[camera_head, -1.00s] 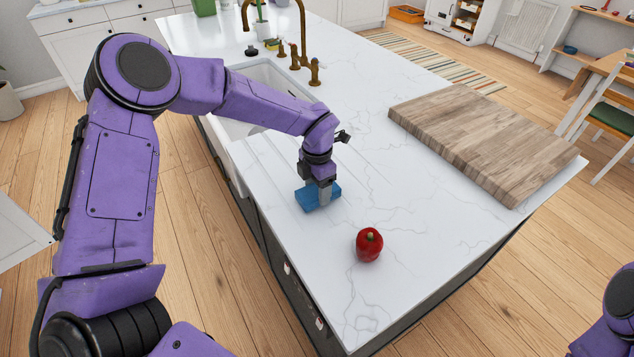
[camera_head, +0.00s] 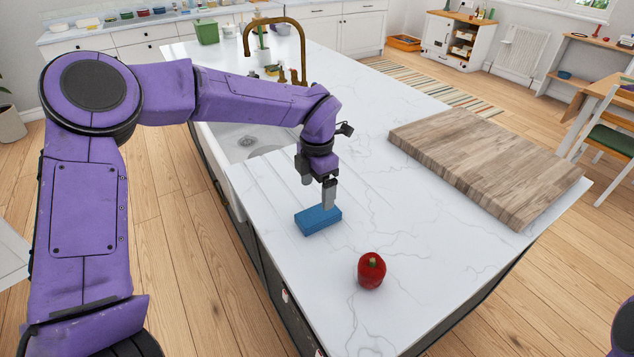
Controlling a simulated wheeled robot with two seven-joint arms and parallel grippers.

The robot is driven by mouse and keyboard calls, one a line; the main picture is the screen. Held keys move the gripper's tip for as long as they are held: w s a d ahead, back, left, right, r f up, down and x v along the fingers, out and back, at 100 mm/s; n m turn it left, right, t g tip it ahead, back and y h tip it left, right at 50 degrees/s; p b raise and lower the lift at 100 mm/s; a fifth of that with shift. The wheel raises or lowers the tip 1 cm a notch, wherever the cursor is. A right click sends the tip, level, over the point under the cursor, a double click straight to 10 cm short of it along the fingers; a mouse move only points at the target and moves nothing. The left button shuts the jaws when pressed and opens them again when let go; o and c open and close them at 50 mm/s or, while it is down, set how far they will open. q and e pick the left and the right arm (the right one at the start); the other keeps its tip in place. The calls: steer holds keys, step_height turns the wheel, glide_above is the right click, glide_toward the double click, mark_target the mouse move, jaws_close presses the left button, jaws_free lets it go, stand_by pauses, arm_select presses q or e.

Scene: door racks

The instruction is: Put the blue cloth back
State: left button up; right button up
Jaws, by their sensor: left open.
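The blue cloth (camera_head: 318,219), a small flat blue block in shape, lies on the white marble counter (camera_head: 400,210) near its left edge, beside the grooves by the sink. My left gripper (camera_head: 328,205) points down just above and behind the cloth. It is open, and its fingertips overlap the cloth's far edge in the picture; I cannot tell if they touch it. My right gripper is out of view; only a bit of purple arm shows at the lower right.
A red pepper (camera_head: 371,271) stands on the counter in front of the cloth. A thick wooden board (camera_head: 485,155) lies at the right. The white sink (camera_head: 250,142) with a brass tap (camera_head: 275,22) is behind my arm. The middle of the counter is clear.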

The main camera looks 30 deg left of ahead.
arm_select(q)
step_height(320, 180, up, 4)
steer(key=shift+r, duration=0.1)
